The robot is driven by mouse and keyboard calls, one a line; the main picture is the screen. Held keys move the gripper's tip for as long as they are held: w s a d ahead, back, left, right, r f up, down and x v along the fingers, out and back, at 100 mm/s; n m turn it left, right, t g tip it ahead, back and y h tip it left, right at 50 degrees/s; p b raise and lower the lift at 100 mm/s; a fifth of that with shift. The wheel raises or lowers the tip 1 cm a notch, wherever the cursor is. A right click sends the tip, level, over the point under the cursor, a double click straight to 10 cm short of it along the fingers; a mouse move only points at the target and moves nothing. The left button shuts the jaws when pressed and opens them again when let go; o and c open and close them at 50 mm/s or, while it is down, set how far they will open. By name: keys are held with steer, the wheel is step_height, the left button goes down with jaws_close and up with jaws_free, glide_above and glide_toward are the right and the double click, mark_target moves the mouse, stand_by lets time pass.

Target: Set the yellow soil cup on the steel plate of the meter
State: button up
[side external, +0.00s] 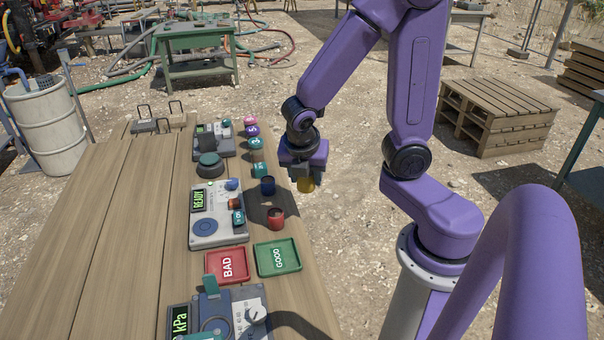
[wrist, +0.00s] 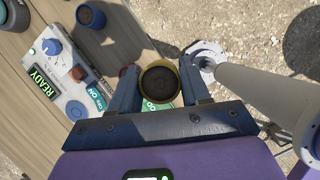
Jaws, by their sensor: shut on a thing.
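My gripper (side external: 304,174) is shut on the yellow soil cup (side external: 306,185), right of the table's edge and above the ground. In the wrist view the yellow cup (wrist: 174,97) is upright between the two fingers, with dark soil inside. The meter (side external: 232,211) with a READY display lies on the table, left of and apart from the gripper. It has a round bluish plate (side external: 206,227), which also shows in the wrist view (wrist: 76,110); I cannot tell whether it is steel. Nothing stands on this plate.
A blue cup (side external: 268,187) and a red cup (side external: 276,219) stand between meter and gripper. Red BAD (side external: 211,266) and green GOOD (side external: 263,258) trays lie nearer, beside a kPa device (side external: 212,305). Several small items and another device (side external: 212,141) are farther back.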

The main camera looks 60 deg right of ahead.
steer(key=w+a, duration=0.5)
steer(key=w, duration=0.1)
steer(key=w+a+f, duration=0.1)
steer(key=w+a, duration=0.4)
steer(key=w, duration=0.1)
steer(key=w+a+f, duration=0.1)
steer(key=w+a, duration=0.4)
steer(key=w, duration=0.2)
steer(key=shift+w, duration=0.1)
steer(key=shift+w+f, duration=0.1)
steer(key=shift+f, duration=2.65)
steer(key=shift+f, duration=1.1)
steer(key=o, duration=1.6)
steer(key=shift+c, duration=0.2)
step_height(320, 180, up, 8)
steer(key=shift+f, duration=0.2)
